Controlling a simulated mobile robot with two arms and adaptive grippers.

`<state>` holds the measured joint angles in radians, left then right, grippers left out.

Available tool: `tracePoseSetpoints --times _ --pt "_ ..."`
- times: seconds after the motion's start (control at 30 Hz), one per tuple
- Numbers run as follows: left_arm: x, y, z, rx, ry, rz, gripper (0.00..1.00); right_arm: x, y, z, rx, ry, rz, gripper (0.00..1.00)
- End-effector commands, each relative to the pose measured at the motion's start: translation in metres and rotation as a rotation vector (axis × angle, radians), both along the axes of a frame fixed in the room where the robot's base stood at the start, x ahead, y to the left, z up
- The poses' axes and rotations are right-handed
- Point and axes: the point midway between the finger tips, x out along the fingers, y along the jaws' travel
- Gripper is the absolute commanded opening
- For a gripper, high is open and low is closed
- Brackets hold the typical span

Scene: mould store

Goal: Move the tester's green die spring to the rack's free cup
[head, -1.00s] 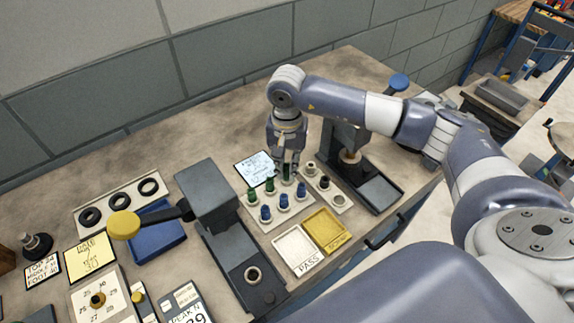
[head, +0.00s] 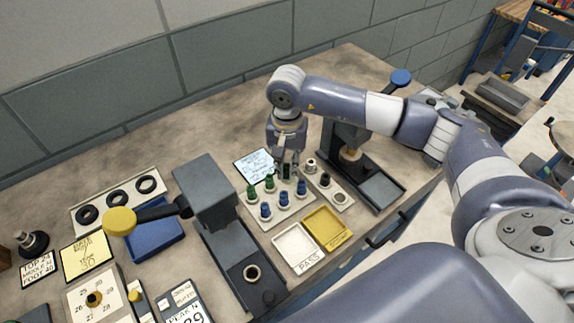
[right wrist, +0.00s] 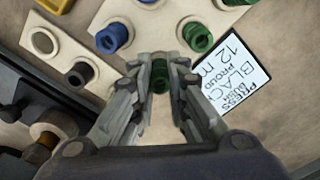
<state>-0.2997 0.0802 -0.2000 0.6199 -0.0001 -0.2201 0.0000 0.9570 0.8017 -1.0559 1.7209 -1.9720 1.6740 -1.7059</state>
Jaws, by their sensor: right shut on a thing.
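My right gripper (head: 286,172) points down over the back right of the spring rack (head: 271,222). It is shut on a green die spring, which shows between the fingertips in the right wrist view (right wrist: 160,76). The fingers hide the cup beneath, so I cannot tell whether the spring is seated or just above it. Two other green springs (head: 251,192) (head: 269,182) stand in the back row, left of the gripper. Blue springs (head: 283,200) fill the front row. A dark lever tester (head: 205,190) with a yellow knob stands left; its ring-shaped cup (head: 252,273) looks empty. My left gripper is out of view.
A white PASS tray (head: 297,248) and a yellow tray (head: 327,229) lie in front of the rack. A narrow block (head: 333,190) with a dark cylinder is close right. A second press (head: 347,140) with a blue knob stands beyond it. A written card (head: 254,166) lies behind the rack.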

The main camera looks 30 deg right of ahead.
Motion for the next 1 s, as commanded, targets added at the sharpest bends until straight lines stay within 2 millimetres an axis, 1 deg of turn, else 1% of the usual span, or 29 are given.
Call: tracePoseSetpoints --times 0.1,0.4,0.43,0.47,0.5,0.53,0.77,0.83,0.87,1.0 --pt "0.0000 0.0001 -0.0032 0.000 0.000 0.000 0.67 0.0001 -0.0001 -0.0026 0.000 0.000 0.000 0.00" --pt "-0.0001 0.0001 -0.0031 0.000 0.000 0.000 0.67 0.0001 -0.0001 -0.0023 0.000 0.000 0.000 0.00" --pt "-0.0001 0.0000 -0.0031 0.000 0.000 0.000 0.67 0.0001 -0.0001 -0.0023 0.000 0.000 0.000 0.19" --pt "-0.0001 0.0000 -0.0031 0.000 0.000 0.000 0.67 0.0001 -0.0001 -0.0023 -0.001 -0.001 0.000 0.26" --pt "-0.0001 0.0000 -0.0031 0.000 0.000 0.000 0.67 0.0001 -0.0001 -0.0023 -0.001 -0.001 0.000 0.35" --pt "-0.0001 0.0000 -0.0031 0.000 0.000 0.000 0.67 0.0001 -0.0001 -0.0023 -0.001 -0.001 0.000 0.38" --pt "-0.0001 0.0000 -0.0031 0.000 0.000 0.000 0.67 0.0001 -0.0001 -0.0024 -0.001 -0.001 0.000 0.38" --pt "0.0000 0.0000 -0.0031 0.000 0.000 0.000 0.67 0.0001 -0.0001 -0.0025 0.000 0.000 0.000 0.50" --pt "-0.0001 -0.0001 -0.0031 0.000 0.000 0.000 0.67 0.0001 -0.0001 -0.0025 0.000 0.000 0.000 0.54" --pt "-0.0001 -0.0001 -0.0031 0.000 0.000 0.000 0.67 0.0001 -0.0001 -0.0025 0.000 0.000 0.000 0.54"
